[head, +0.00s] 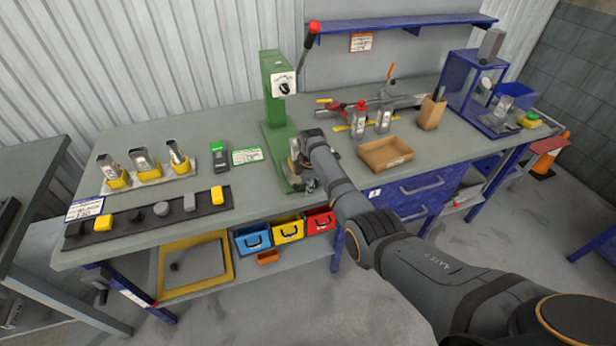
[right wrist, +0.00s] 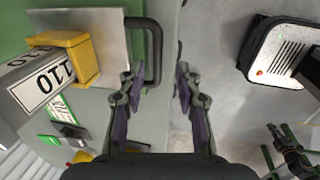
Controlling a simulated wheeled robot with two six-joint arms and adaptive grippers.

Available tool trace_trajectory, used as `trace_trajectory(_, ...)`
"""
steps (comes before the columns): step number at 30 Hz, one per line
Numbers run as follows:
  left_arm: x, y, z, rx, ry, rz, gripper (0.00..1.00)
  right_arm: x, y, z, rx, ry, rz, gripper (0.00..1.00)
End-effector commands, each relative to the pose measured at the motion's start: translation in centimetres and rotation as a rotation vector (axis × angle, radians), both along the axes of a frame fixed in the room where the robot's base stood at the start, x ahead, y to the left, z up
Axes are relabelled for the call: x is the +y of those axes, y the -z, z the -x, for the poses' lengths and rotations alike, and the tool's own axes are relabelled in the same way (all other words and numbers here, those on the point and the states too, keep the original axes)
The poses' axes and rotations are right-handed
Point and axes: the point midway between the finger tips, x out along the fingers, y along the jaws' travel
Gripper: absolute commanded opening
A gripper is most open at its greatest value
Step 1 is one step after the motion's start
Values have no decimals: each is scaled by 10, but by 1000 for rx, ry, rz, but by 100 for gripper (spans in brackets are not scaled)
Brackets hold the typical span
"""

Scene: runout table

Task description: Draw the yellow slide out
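The slide is a grey metal plate (right wrist: 112,38) with a yellow block (right wrist: 72,52) on it and a dark U-shaped handle (right wrist: 156,45). A grey part labelled 110 (right wrist: 38,82) sits in the yellow block. The plate lies on the green press's (head: 277,100) base; in the head view my arm mostly hides it. My right gripper (right wrist: 158,72) is open and empty. Its fingertips are either side of the handle's near end, closer on the left; contact cannot be told. In the head view the right gripper (head: 306,184) is at the press's front. My left gripper is not in view.
A black strip (head: 130,222) with several blocks and a row of yellow-based holders (head: 148,172) are at left. Blue, yellow and red bins (head: 288,231) hang below the bench edge.

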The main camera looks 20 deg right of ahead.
Motion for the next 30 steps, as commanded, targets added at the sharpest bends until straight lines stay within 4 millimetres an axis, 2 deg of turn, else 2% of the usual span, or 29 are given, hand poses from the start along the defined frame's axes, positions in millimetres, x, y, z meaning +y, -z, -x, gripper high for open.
trace_trajectory(9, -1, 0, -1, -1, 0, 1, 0, 0, -72, 15, -2, 0, 0, 34)
trace_trajectory(13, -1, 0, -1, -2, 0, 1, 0, -1, -93, 20, 0, 0, 0, 34)
trace_trajectory(18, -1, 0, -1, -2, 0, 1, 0, -1, -104, 23, 2, 0, 0, 34)
trace_trajectory(30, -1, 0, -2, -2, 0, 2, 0, -1, -104, 23, 2, 0, 0, 34)
